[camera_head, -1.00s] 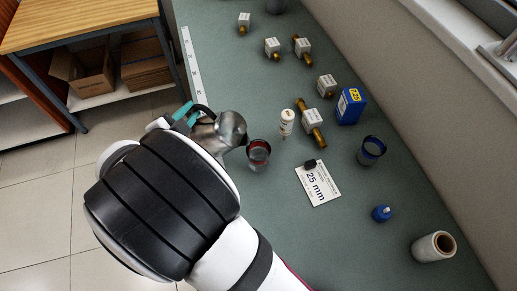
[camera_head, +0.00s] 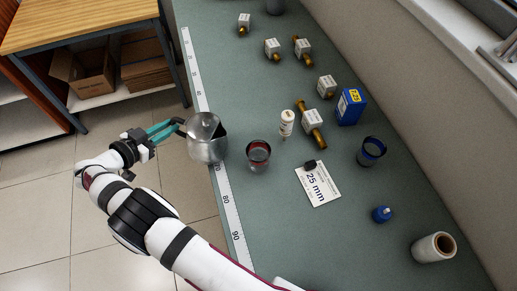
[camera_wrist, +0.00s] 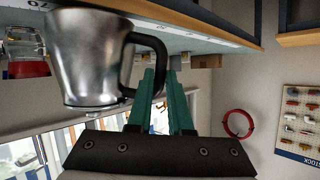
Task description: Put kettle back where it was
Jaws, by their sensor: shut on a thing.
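The kettle (camera_head: 207,138) is a metal, pitcher-like vessel with a black handle, at the left edge of the green bench in the head view. It looks roughly upright there. My gripper (camera_head: 165,130) comes from the left, and its green fingers are shut on the black handle. In the wrist view the kettle (camera_wrist: 92,58) fills the upper left, and the fingers of my gripper (camera_wrist: 155,82) reach its handle. I cannot tell whether the kettle's base touches the bench.
A glass with red contents (camera_head: 258,156) stands just right of the kettle. A measuring strip (camera_head: 228,205) runs along the bench's left edge.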

